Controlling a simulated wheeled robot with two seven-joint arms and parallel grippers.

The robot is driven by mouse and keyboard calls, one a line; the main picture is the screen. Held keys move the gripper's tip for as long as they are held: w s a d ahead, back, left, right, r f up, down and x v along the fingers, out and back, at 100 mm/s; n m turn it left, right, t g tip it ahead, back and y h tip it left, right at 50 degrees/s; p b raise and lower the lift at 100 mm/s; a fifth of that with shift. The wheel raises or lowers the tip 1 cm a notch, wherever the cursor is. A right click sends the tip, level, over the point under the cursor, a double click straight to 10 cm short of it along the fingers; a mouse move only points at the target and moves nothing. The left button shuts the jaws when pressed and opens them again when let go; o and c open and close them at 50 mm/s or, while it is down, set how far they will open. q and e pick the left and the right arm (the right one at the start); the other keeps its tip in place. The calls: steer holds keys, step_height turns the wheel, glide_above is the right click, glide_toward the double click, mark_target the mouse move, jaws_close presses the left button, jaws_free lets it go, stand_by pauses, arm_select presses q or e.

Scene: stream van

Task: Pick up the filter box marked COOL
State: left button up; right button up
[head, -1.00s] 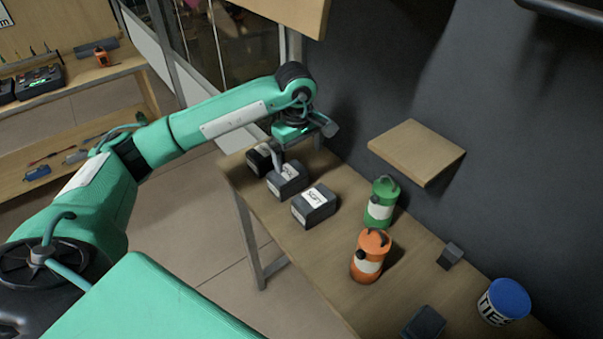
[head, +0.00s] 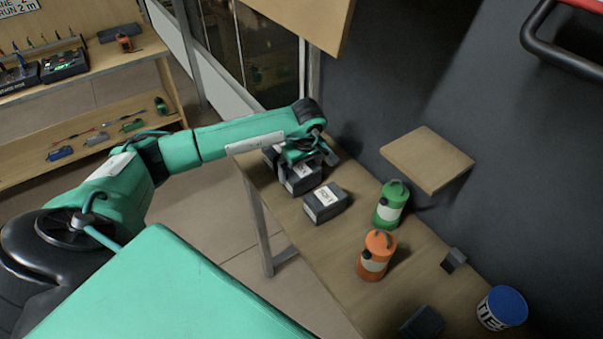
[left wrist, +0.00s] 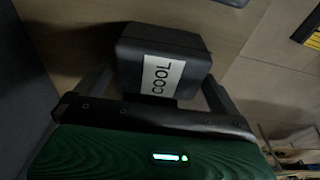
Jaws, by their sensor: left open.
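In the left wrist view, a dark filter box with a white label reading COOL (left wrist: 165,62) lies between the two fingers of my left gripper (left wrist: 155,88). The gripper is open, with a finger on each side of the box; I cannot tell whether either touches it. In the head view, the left gripper (head: 314,158) is over the middle dark box (head: 302,180) of a row on the wooden bench and hides part of it. Its label is not readable there. My right gripper is not in view.
A nearer labelled box (head: 326,203) and a partly hidden back box (head: 270,154) flank the middle one. Green (head: 391,205) and orange (head: 376,255) canisters, a small dark block (head: 454,260) and a blue-lidded tub (head: 502,308) stand further along. A wooden shelf (head: 427,160) juts from the wall.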

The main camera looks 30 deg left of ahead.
mark_target(302, 169)
arm_select(q)
steer(key=shift+a+f+p, duration=0.1)
steer(key=shift+f+p, duration=0.6)
steer(key=shift+f, duration=1)
steer(key=c, duration=0.8)
steer(key=shift+r, duration=0.1)
steer(key=shift+c, duration=0.2)
